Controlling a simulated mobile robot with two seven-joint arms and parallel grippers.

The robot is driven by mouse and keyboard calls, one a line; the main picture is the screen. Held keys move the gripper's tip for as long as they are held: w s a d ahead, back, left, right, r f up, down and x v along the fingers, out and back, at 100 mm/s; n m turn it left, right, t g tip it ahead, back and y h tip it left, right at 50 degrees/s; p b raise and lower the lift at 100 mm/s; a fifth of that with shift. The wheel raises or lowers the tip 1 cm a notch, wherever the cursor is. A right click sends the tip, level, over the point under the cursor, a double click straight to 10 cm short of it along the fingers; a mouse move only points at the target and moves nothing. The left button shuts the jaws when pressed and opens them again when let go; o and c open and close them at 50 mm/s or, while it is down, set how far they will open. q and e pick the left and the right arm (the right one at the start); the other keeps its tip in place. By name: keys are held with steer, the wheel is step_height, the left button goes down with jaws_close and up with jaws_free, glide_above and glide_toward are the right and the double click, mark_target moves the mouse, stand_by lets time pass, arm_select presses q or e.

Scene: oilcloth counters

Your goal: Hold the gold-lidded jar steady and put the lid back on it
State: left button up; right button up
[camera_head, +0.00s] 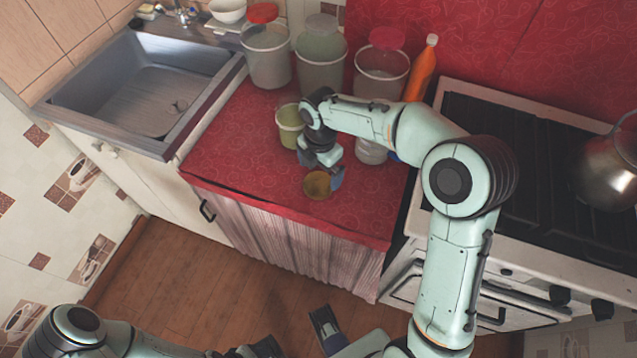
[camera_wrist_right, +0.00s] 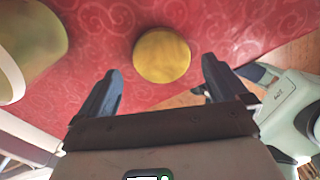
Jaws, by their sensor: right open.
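The gold lid (camera_head: 316,184) lies on the red counter near its front edge; in the right wrist view (camera_wrist_right: 162,54) it is a flat gold disc. A small yellow-green jar (camera_head: 289,124) stands behind it, beside my right wrist and partly hidden by it; it also shows at the left of the wrist view (camera_wrist_right: 28,42). My right gripper (camera_head: 321,170) is open and empty above the counter. In its wrist view the lid lies just ahead of the gap between its two fingers (camera_wrist_right: 162,72). My left gripper (camera_head: 325,325) is low at the bottom, over the floor and partly cut off; its jaw opening is unclear.
Several large clear containers (camera_head: 320,68) stand at the counter's back. An orange bottle (camera_head: 420,75) stands by the stove (camera_head: 510,150), which holds a metal kettle (camera_head: 608,170). A sink (camera_head: 140,90) is at the left. The counter's left front (camera_head: 235,150) is clear.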

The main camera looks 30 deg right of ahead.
mark_target(318, 184)
steer(key=f, duration=0.4)
steer(key=shift+s+a+f+b, duration=0.15)
steer(key=shift+a+f+b, duration=0.1)
steer(key=shift+a+b, duration=0.05)
steer(key=c, duration=0.8)
